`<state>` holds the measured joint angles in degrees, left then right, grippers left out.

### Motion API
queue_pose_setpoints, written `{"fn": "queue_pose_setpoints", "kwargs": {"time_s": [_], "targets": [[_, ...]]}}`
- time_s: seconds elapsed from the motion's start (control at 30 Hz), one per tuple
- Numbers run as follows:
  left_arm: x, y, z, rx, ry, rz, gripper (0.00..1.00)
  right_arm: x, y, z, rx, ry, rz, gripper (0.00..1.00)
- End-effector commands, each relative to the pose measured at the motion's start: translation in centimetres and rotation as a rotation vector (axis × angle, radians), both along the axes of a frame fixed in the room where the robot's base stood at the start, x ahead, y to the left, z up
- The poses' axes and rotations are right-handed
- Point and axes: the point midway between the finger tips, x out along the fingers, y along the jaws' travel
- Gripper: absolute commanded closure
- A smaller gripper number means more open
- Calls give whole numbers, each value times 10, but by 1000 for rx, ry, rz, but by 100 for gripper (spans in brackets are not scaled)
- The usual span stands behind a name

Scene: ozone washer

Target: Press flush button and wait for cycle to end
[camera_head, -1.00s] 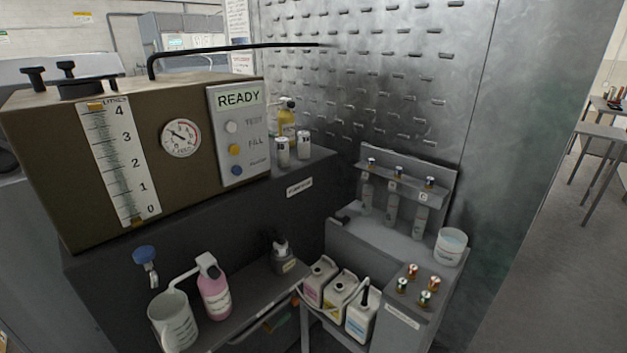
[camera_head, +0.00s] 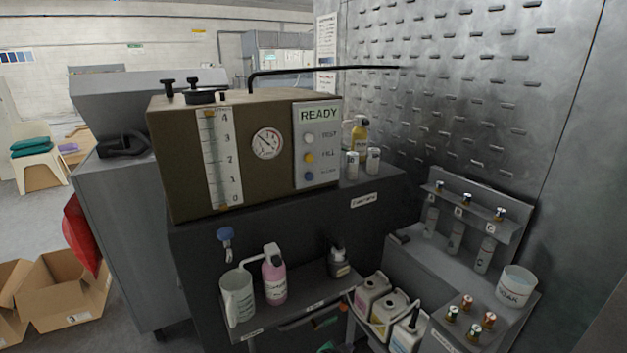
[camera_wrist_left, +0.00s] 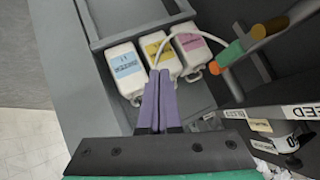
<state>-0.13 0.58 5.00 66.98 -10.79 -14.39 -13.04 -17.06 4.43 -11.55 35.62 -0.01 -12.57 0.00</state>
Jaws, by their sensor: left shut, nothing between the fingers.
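The brown washer tank (camera_head: 180,185) stands on a dark cabinet in the head view. Its grey panel (camera_head: 299,187) has a display reading READY. Below are three buttons: a white one (camera_head: 309,138), a yellow one (camera_head: 309,158) and a blue one (camera_head: 309,177). The lowest label beside the blue button is too blurred to read surely. My left gripper's purple fingers (camera_wrist_left: 157,75) are together in the left wrist view, with nothing between them. They are low, over the white-capped jugs (camera_wrist_left: 125,68), away from the panel. My right gripper is not seen.
A jug (camera_head: 238,298) and a pink bottle (camera_head: 275,282) stand on the shelf below the tank. A black pipe (camera_head: 320,69) runs above the panel. Cans (camera_head: 373,161) and a yellow bottle (camera_head: 360,140) stand right of it. The space before the panel looks clear.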

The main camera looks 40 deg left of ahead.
Motion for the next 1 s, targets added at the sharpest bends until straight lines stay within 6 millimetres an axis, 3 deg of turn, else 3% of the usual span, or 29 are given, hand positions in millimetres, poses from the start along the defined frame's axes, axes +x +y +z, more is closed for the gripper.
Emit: {"fn": "queue_pose_setpoints", "kwargs": {"time_s": [0.03, 0.2, 0.5, 0.8, 0.9, 1.0], "targets": [[14, 6, 22, 14, -42, 6, 100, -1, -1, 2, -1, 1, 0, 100], [51, 28, 95, 79, -179, 29, 100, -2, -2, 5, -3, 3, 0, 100], [86, 73, 233, 212, -412, 98, 100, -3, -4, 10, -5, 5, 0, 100], [78, 120, 370, 358, -619, 208, 100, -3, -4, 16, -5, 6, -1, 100], [70, 131, 401, 396, -664, 240, 100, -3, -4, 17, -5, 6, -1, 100], [64, 137, 418, 418, -689, 260, 100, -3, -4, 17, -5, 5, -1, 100]]}}
